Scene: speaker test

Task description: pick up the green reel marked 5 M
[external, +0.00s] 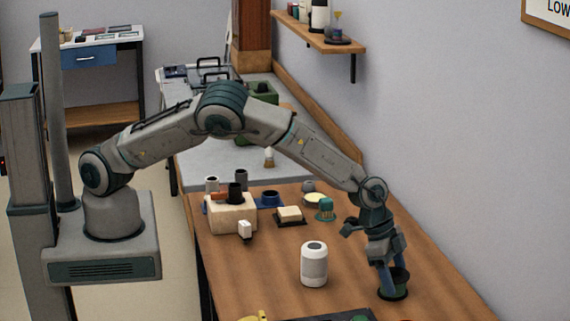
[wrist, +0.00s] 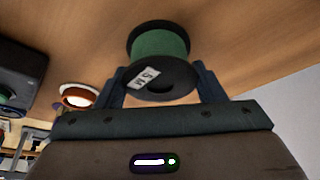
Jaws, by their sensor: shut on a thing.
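The green reel (wrist: 160,44) has black flanges and a white label reading 5 M. In the wrist view it sits between the two fingers of my gripper (wrist: 162,85), which is shut on it. In the external view the reel (external: 396,290) is at the wooden table's right side, below my gripper (external: 394,278), whose fingers reach down around it. The reel looks upright there. I cannot tell whether it touches the table or is slightly above it.
A white cylindrical speaker (external: 314,266) stands left of the reel on the wooden table (external: 270,280). A dark object (external: 350,317) lies at the front edge. A beige block (external: 232,214) and several small items stand farther back. A wall rises at the right.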

